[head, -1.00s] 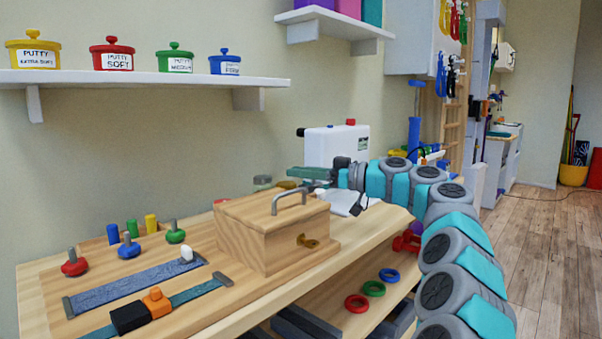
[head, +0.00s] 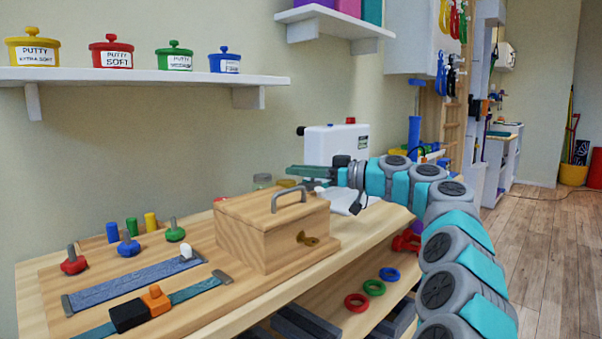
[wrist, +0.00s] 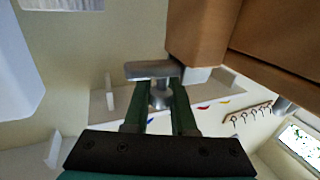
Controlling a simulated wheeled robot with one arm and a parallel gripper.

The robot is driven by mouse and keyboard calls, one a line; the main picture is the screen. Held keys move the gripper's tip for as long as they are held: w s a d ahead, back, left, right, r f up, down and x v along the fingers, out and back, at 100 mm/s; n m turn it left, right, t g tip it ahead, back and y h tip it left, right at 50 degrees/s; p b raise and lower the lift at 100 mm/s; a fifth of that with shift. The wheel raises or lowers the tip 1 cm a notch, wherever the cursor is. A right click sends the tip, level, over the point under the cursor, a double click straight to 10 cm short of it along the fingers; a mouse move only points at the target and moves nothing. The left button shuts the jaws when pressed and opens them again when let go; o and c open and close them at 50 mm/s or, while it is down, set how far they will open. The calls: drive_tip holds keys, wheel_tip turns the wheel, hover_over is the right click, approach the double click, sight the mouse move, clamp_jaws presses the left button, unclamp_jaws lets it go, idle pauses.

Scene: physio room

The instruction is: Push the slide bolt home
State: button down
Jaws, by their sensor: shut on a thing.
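The wooden box (head: 252,236) with a grey top handle stands on the bench. A grey metal bolt bar (wrist: 150,70) with a round knob (wrist: 160,97) shows in the wrist view, its right end at the corner of the brown wooden body (wrist: 200,35). My gripper (wrist: 160,100) has its green fingers on either side of the knob, shut on it. In the head view my gripper (head: 292,171) is behind the box, just above its far top edge. The bolt is hidden there.
A brass latch (head: 309,240) is on the box's front end. Knobs, pegs and straps lie on the board at left. A white container (head: 337,145) stands behind my gripper. A shelf with putty tubs (head: 110,77) hangs above. Coloured rings (head: 374,289) lie on the lower shelf.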

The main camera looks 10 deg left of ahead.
drive_tip(key=s+b, duration=0.1)
drive_tip(key=s+a+b, duration=0.1)
drive_tip(key=b, duration=0.1)
drive_tip(key=shift+a+f, duration=0.2)
drive_tip(key=shift+a, duration=0.05)
drive_tip(key=shift+s+a+r, duration=0.15)
drive_tip(key=shift+a+r, duration=0.05)
drive_tip(key=c, duration=0.7)
unclamp_jaws()
drive_tip(key=shift+s, duration=0.15)
drive_tip(key=shift+c, duration=0.2)
drive_tip(key=b+v, duration=0.1)
drive_tip(key=v, duration=0.6)
drive_tip(key=shift+d, duration=0.4)
